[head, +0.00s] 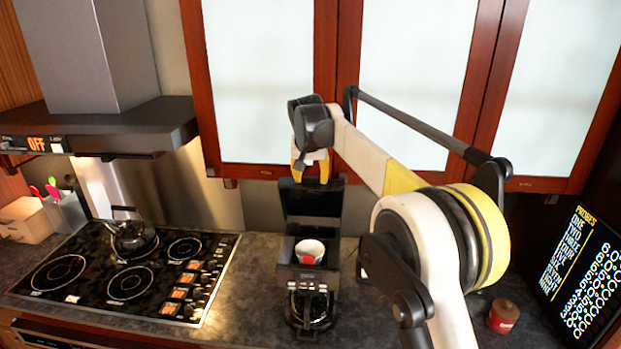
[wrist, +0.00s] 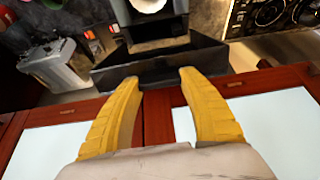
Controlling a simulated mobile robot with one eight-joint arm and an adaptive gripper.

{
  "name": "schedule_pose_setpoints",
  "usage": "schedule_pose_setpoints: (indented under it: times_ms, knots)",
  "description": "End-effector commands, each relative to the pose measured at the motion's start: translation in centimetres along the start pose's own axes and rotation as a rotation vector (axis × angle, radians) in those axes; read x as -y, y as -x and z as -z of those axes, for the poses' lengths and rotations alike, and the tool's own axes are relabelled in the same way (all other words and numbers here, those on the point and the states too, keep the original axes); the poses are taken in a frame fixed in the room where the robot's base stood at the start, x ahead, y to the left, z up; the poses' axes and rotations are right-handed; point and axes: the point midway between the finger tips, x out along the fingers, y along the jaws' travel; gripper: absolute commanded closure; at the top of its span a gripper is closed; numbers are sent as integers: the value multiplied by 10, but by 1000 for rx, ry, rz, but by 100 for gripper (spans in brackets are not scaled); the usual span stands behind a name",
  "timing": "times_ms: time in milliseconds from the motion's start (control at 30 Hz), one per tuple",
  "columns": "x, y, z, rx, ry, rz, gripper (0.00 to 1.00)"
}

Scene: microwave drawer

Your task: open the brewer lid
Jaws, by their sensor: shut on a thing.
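The black coffee brewer (head: 288,272) stands on the counter, left of my arm in the head view. Its lid (head: 300,203) is raised and stands roughly upright at the back of the brewer, exposing a pale round basket (head: 310,249). My gripper (head: 311,172) points down at the lid's upper edge, its yellow fingers shut on the lid. In the wrist view the fingers (wrist: 160,78) sit apart with the dark lid (wrist: 112,76) at their tips; the exact contact is hard to see. The glass carafe (head: 311,308) is in the brewer's lower part.
Red-framed cabinets (head: 258,80) hang close behind my gripper. A cooktop (head: 125,275) with a kettle (head: 131,234) is at left under a range hood (head: 110,125). A red-brown jar (head: 503,316) and a menu board (head: 580,265) are at right. Counter left of the brewer is clear.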

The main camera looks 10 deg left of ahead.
Motion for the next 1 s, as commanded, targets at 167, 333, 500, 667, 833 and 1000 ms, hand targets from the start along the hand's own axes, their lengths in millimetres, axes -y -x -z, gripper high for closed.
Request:
schedule_pose_setpoints:
  times_ms: [167, 333, 500, 667, 833, 1000]
  knots:
    - [0, 1, 8, -4, -1, 0, 92]
    - [-1, 1, 10, -5, -1, -1, 92]
    - [-1, 0, 10, -5, -1, -1, 92]
    - [-1, 0, 10, -5, -1, -1, 92]
    - [0, 0, 10, -5, -1, -1, 28]
    - [0, 1, 9, -4, -1, -1, 28]
